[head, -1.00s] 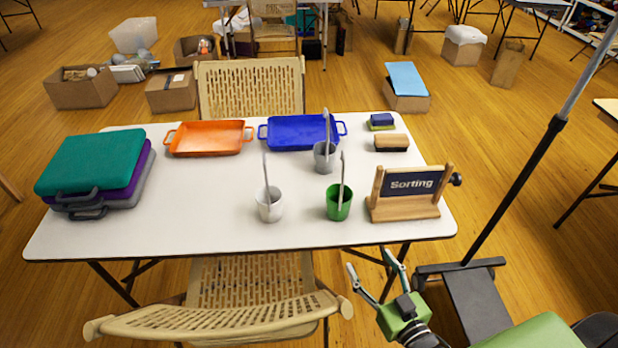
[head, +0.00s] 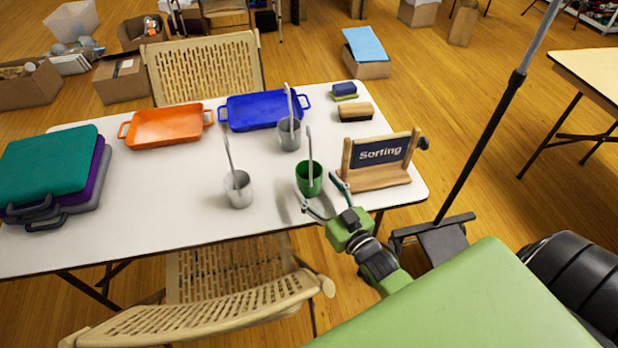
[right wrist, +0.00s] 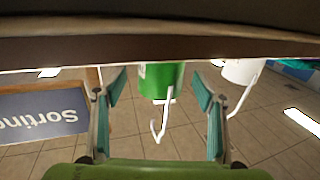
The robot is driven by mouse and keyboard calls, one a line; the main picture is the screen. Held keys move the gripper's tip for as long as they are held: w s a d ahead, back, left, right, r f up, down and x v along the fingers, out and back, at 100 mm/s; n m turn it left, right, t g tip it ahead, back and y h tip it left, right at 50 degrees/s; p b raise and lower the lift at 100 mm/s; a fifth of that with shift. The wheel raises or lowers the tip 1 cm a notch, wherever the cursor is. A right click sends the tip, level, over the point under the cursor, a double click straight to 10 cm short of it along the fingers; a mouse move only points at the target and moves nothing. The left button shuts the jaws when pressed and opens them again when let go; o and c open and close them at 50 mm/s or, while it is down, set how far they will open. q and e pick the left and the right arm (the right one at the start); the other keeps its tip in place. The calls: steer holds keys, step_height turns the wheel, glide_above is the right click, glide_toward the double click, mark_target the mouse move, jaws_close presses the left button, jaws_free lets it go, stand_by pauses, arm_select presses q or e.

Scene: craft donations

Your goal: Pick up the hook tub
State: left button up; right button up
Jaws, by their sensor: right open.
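The green tub (head: 309,179) stands upright on the white table with a pale rod in it. In the right wrist view, upside down, the green tub (right wrist: 161,80) shows between my open fingers, and its rod ends in a hook. The white tub (head: 239,189) stands to its left and the grey tub (head: 289,136) behind it, each with a rod. No readable label shows which is the hook tub. My right gripper (head: 318,191) is open and empty, close to the near side of the green tub; contact cannot be told. My left gripper is not in view.
The wooden "Sorting" sign (head: 380,160) stands close on the right of my gripper. An orange tray (head: 165,127) and a blue tray (head: 262,112) lie behind. Stacked cases (head: 50,170) are at left, a brush (head: 355,112) at back right. A chair (head: 230,285) stands at the front edge.

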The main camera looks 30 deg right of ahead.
mark_target(304, 170)
steer(key=w, duration=0.4)
steer(key=shift+w+a, duration=0.2)
steer(key=c, duration=1.3)
steer(key=shift+r, duration=0.1)
